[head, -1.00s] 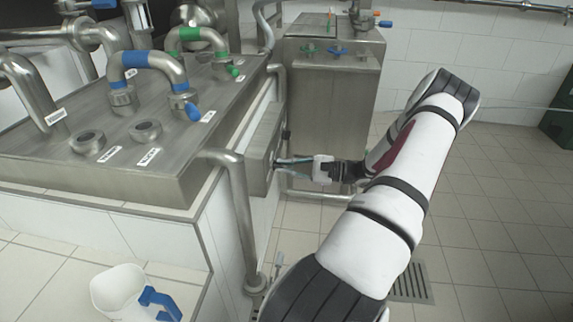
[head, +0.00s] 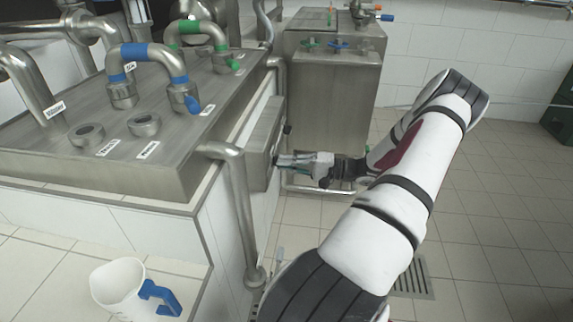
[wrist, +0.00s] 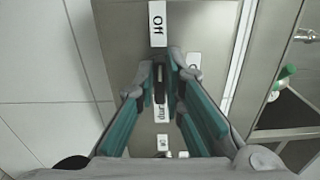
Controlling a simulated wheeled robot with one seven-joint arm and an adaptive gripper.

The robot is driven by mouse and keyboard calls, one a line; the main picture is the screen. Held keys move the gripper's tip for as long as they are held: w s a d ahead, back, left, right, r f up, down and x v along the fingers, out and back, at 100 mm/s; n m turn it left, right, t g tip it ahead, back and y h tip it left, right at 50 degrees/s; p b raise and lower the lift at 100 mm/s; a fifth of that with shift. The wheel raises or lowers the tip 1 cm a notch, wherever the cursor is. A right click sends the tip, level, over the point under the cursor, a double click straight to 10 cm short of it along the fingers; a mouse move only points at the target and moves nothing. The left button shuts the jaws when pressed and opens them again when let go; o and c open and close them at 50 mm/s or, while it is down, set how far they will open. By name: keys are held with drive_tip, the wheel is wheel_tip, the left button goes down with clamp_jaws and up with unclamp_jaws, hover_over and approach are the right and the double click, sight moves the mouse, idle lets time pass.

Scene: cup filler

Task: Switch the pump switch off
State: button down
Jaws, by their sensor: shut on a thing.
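The pump switch (wrist: 159,88) is a narrow dark handle on a grey metal panel in the wrist view. A white "Off" label (wrist: 157,23) is above it, and a partly hidden label ending in "mp" (wrist: 162,113) is below it. My gripper (wrist: 161,74) has its two teal-sided fingers on either side of the handle, closed on it. In the head view my gripper (head: 278,160) reaches the side face of the steel control box (head: 262,143); the fingers hide the switch there.
A vertical steel pipe (head: 242,215) stands left of my arm. A white jug with a blue handle (head: 122,287) sits on the tiled ledge. A steel cabinet (head: 330,90) stands behind the gripper.

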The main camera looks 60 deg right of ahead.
drive_tip(key=shift+f+n, duration=0.1)
drive_tip(key=shift+n, duration=0.2)
idle(0.4)
drive_tip(key=c, duration=1.7)
unclamp_jaws()
drive_tip(key=shift+s, duration=0.1)
drive_tip(key=v, duration=1.2)
